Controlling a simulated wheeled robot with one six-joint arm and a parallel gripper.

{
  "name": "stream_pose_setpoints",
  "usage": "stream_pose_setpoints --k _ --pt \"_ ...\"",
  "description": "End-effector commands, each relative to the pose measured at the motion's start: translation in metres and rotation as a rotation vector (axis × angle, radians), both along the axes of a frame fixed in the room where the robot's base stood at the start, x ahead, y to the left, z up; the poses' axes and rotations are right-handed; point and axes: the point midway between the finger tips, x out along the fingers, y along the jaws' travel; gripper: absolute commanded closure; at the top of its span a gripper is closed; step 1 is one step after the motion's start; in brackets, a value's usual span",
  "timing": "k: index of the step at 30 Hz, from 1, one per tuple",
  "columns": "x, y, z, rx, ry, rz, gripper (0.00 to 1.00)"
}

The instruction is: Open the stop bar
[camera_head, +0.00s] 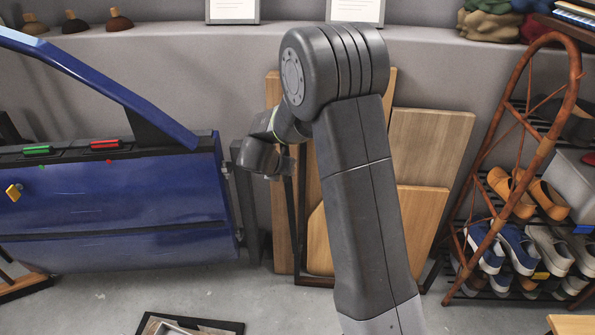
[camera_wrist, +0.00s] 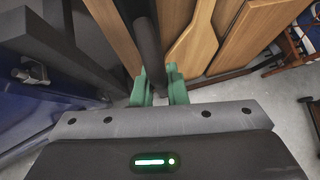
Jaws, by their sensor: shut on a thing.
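A dark round bar (camera_wrist: 148,45), which looks like the stop bar, runs up and away between the green fingers of my gripper (camera_wrist: 158,88) in the wrist view. The fingers are closed on it from both sides. The blue car door (camera_head: 110,195) stands at the left in the head view, with its edge near a dark upright post (camera_head: 246,200). My wrist is just right of that edge, and my fingers are hidden there. The door's blue panel (camera_wrist: 20,118) and a metal bracket (camera_wrist: 32,72) show at the left in the wrist view.
Wooden boards (camera_head: 430,150) lean on the wall behind my arm. A shoe rack (camera_head: 520,225) with a brown curved frame stands at the right. A dark tray (camera_head: 228,328) lies on the floor in front. Some floor below the door is clear.

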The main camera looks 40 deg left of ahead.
Motion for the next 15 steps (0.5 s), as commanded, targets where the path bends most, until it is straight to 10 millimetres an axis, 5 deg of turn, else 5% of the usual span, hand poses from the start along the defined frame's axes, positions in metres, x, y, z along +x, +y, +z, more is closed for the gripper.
stream_pose_setpoints --k 15 --pt "-0.0067 0.0099 -0.0032 -0.027 -0.012 -0.001 1.00"
